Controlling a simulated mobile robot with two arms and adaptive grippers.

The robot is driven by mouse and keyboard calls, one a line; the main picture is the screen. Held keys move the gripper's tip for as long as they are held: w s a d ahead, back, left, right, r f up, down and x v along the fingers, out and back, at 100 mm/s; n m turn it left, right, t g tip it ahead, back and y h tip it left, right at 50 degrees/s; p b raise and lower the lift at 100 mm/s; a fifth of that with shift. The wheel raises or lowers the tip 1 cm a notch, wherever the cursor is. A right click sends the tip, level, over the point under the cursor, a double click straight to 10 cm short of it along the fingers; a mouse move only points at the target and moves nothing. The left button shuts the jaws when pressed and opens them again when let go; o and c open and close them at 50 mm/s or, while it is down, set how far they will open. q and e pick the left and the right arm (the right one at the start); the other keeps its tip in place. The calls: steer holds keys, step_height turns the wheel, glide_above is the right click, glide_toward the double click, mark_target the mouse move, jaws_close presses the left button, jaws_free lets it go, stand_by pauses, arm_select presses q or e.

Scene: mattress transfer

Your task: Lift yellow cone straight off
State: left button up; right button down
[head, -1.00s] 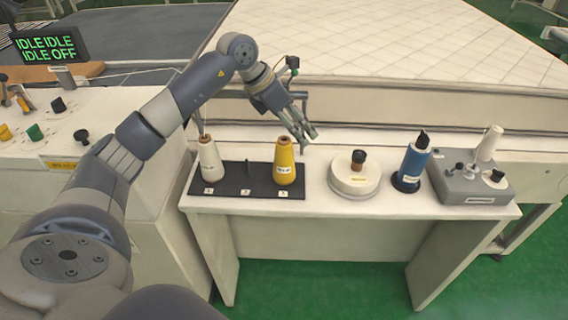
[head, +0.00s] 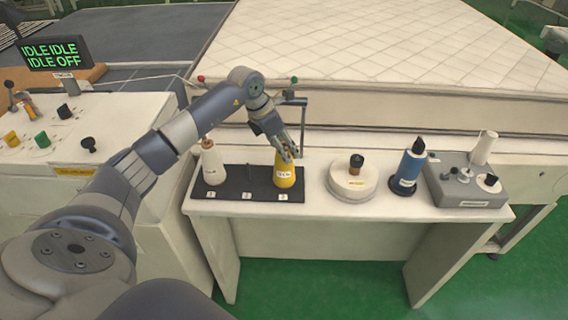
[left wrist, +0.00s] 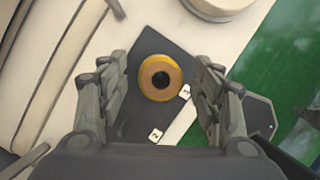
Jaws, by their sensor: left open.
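The yellow cone (head: 285,172) stands upright at the right end of a black numbered base, at the spot marked 3. In the left wrist view the yellow cone (left wrist: 161,78) is seen from above, with a dark hole in its top. My left gripper (head: 290,156) is open at the upper part of the cone. In the left wrist view its fingers (left wrist: 160,90) lie on either side of the cone, with gaps between. The black base (head: 232,190) also holds a white cone (head: 212,165) at spot 1 and a bare peg (head: 248,178) at spot 2. My right gripper is not in view.
On the same white table (head: 330,212) stand a round white container (head: 352,184), a blue cone (head: 408,170) and a grey device (head: 470,190) to the right. A quilted mattress (head: 400,50) lies behind. A control panel (head: 60,140) with knobs is at left.

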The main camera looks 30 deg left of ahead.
arm_select(q)
steer(key=shift+x, duration=0.75)
jaws_close()
steer(key=shift+r, duration=0.1)
steer(key=shift+r, duration=0.3)
step_height(320, 180, up, 9)
steer(key=b, duration=0.2)
steer(key=shift+r+b, duration=0.2)
steer(key=shift+b, duration=0.2)
